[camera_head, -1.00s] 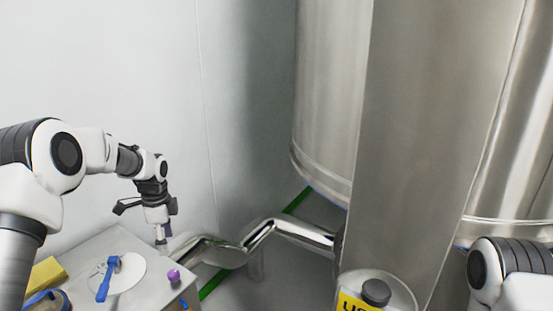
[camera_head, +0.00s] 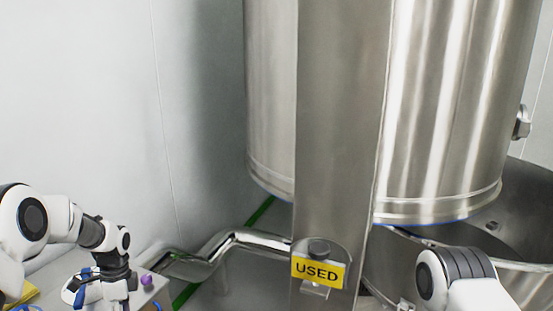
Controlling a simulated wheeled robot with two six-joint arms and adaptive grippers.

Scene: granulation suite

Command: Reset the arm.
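My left arm comes in from the left edge, and its wrist hangs over the small table (camera_head: 60,277) at the lower left. The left gripper (camera_head: 112,303) points down at the bottom edge of the picture. Its fingertips are cut off or hidden, so I cannot tell whether it is open. My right arm shows at the lower right as a white and dark joint.
A purple knob (camera_head: 146,280) and a blue tool (camera_head: 80,290) are on the table near my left wrist. A steel column bears a yellow USED sign (camera_head: 318,271). A large steel vessel (camera_head: 440,120) hangs behind it, above an open steel bowl (camera_head: 515,225). A bent pipe (camera_head: 225,243) runs to the column.

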